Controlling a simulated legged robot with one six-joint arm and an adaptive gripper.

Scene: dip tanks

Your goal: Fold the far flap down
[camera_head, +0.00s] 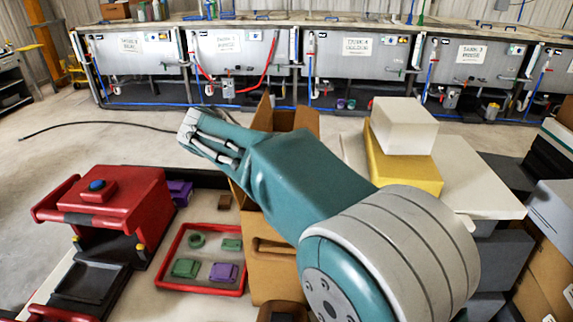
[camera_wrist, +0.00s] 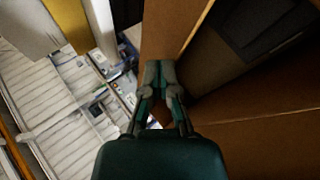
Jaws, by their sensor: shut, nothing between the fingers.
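A brown cardboard box (camera_head: 270,275) stands in the middle of the head view, largely covered by my arm. Upright cardboard, seemingly the far flap (camera_head: 305,119), shows beyond my arm. The dark box inside (camera_wrist: 235,60) shows to the right.
A red tray (camera_head: 200,289) with green and purple parts lies left of the box, beside a red machine (camera_head: 110,200). White and yellow blocks (camera_head: 405,165) are stacked at right. Dip tanks (camera_head: 240,65) line the back, with open floor before them.

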